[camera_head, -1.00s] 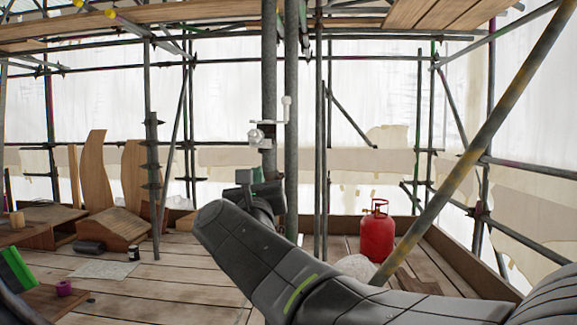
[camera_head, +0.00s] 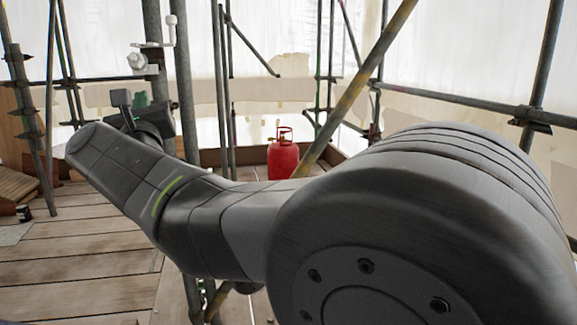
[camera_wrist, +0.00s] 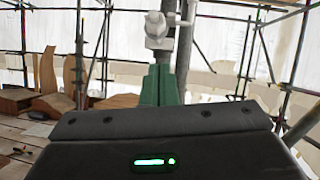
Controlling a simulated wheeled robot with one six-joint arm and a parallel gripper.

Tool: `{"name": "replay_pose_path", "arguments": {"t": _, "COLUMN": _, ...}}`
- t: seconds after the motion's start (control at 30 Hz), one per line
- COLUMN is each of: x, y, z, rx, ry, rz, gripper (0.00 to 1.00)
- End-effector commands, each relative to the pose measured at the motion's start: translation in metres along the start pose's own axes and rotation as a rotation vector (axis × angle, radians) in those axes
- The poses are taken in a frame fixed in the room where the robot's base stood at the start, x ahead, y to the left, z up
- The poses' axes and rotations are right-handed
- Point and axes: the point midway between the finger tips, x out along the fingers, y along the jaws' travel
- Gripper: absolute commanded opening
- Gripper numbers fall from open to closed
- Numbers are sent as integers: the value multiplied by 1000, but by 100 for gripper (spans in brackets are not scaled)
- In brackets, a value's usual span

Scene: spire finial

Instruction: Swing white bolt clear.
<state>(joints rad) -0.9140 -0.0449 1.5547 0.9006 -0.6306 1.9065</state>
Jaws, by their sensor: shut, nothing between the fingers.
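A pale metal fitting with a round, nut-like white bolt (camera_head: 137,62) sits on an upright scaffold tube (camera_head: 153,88). A bent white rod (camera_head: 170,30) rises at the fitting's right side. In the wrist view the white bolt (camera_wrist: 156,28) shows at the top, just above my fingertips. My gripper (camera_head: 140,98) is just below the fitting, mostly behind my own arm in the head view. In the wrist view its green fingers (camera_wrist: 158,84) are together and empty, pointing up toward the fitting. They look apart from the bolt; the exact gap is hard to tell.
A second upright tube (camera_head: 185,80) stands close to the right of the fitting. A diagonal brace (camera_head: 355,90) crosses further right, with a red gas bottle (camera_head: 283,158) behind it. Wooden pieces (camera_wrist: 47,75) stand at the left. Bare deck boards (camera_head: 90,255) lie at lower left.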

Motion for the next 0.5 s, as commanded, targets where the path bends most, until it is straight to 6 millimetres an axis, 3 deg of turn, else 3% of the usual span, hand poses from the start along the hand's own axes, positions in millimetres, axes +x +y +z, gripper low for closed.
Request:
{"name": "replay_pose_path", "arguments": {"t": 0.27, "x": 55, "y": 0, "z": -5, "rx": 0, "ry": 0, "rz": -3, "gripper": 0}}
{"name": "replay_pose_path", "arguments": {"t": 0.3, "x": 61, "y": 0, "z": 1, "rx": 0, "ry": 0, "rz": -1, "gripper": 0}}
{"name": "replay_pose_path", "arguments": {"t": 0.5, "x": 70, "y": 1, "z": 15, "rx": 0, "ry": -1, "rz": 3, "gripper": 0}}
